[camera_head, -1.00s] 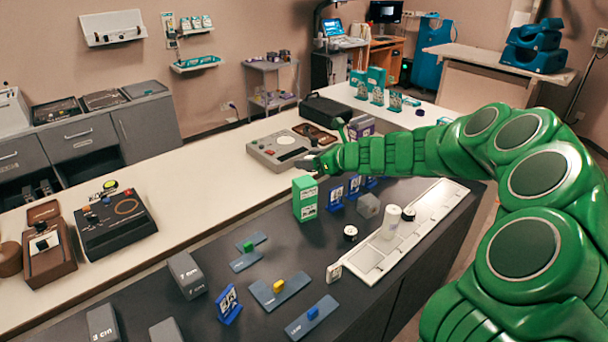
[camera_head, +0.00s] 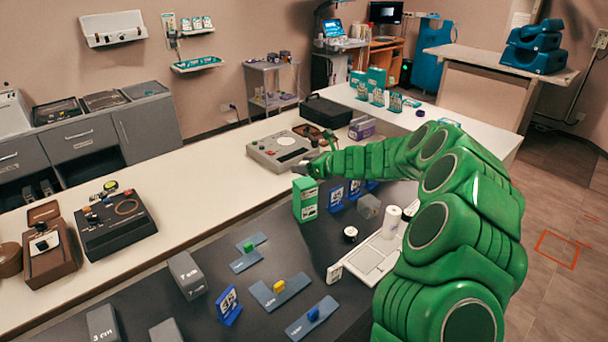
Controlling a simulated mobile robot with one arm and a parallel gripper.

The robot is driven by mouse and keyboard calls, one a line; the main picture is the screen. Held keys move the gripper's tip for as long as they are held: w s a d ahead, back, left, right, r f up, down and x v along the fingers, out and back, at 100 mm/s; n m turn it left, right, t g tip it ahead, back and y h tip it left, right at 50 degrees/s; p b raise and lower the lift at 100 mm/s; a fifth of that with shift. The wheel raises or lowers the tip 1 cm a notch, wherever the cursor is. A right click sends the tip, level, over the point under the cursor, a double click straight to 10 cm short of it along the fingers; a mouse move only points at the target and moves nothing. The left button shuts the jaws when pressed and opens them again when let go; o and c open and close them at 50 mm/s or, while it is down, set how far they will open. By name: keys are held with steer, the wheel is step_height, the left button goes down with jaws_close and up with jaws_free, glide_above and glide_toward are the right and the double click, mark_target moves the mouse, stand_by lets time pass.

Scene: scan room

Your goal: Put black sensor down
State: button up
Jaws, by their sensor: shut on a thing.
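My gripper (camera_head: 306,168) is at the end of the green arm, small in the view, above the seam between the white counter and the dark counter. It is shut on a small dark thing, taken as the black sensor; its outline is hard to make out. The grey device (camera_head: 264,154) with a pale round disc lies on the white counter, just behind and left of the gripper. The green and white box (camera_head: 305,203) stands on the dark counter just below the gripper. Whether the held thing touches a surface, I cannot tell.
The white counter (camera_head: 190,190) is clear between the black device (camera_head: 115,223) and the grey device. A black case (camera_head: 326,112) lies behind. Blue stands (camera_head: 336,198), grey blocks (camera_head: 187,275) and a white tray (camera_head: 362,262) crowd the dark counter. My arm hides part of the tray.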

mark_target(304, 181)
steer(key=shift+w+f, duration=0.45)
steer(key=shift+f, duration=1.55)
steer(key=shift+f, duration=0.1)
steer(key=o, duration=1.2)
steer(key=shift+s+d+r, duration=0.15)
steer(key=shift+r, duration=0.05)
steer(key=v, duration=1.1)
steer(key=shift+s+d+r, duration=0.1)
steer(key=shift+d, duration=0.1)
